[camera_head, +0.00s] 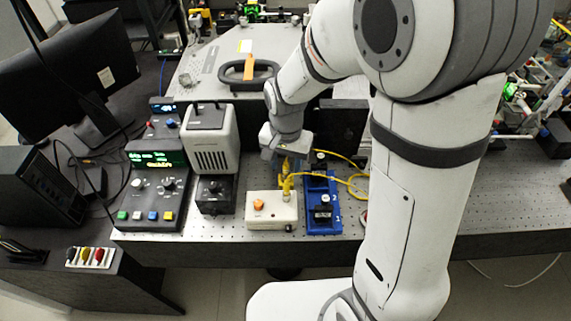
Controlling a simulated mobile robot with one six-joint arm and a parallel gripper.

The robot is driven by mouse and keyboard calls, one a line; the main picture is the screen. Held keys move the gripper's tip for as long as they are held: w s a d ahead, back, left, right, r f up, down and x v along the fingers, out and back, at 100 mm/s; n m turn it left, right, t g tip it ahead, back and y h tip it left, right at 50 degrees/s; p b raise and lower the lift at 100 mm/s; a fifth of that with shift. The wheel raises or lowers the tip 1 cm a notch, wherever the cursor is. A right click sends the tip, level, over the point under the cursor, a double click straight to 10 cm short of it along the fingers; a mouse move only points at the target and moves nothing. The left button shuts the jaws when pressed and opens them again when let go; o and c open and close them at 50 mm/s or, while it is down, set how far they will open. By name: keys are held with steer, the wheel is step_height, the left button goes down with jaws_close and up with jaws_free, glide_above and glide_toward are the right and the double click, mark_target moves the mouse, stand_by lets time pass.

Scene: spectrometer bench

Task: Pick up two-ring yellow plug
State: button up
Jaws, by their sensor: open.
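A yellow plug (287,184) stands upright at the right part of the top of a white box (265,222). A yellow cable (340,178) runs from near it to the right and loops over the blue tray. The rings on the plug are too small to count. My gripper (286,160) points down just above and behind the plug. Its jaws are open, but the fingertips are small and partly merge with the yellow parts here. I cannot tell whether they touch the plug.
An orange knob (259,204) sits on the white box's left part. A blue tray (311,216) with black parts stands close on the right. A black box (214,195) and a grey instrument (210,140) stand left. Perforated bench (215,226) shows clear in front.

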steer(key=shift+s+f, duration=0.15)
steer(key=shift+f, duration=0.45)
steer(key=shift+c, duration=0.5)
jaws_close()
